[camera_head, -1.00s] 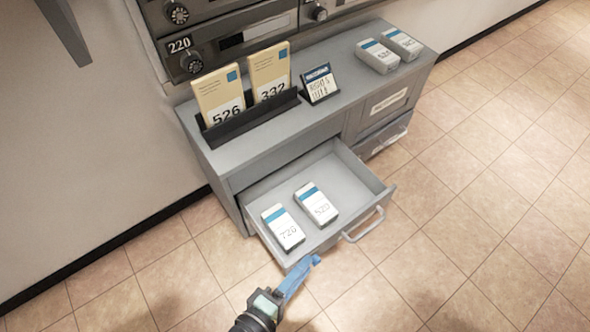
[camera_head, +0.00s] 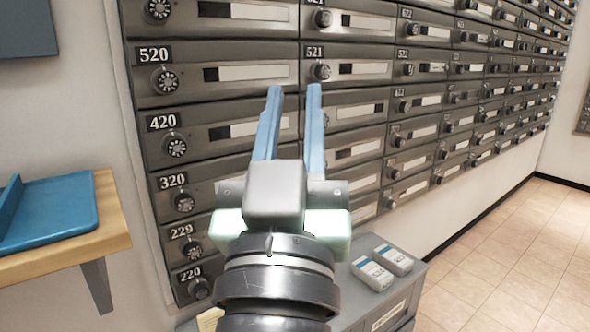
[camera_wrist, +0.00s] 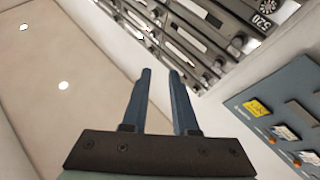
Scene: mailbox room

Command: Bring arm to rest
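My gripper (camera_head: 294,92) is raised in front of the wall of grey mailboxes (camera_head: 240,72) in the head view. Its two blue fingers point up and stand apart with nothing between them. In the wrist view the fingers (camera_wrist: 160,75) are also apart and empty, with the ceiling, white wall and mailboxes beyond.
A wooden shelf (camera_head: 112,215) with a blue tray (camera_head: 60,212) juts out at the left. Two white-and-blue boxes (camera_head: 372,274) (camera_head: 394,260) stand on the grey cabinet (camera_head: 412,270) below. A blue-grey panel (camera_wrist: 262,100) shows in the wrist view. Tiled floor (camera_head: 510,250) is clear at right.

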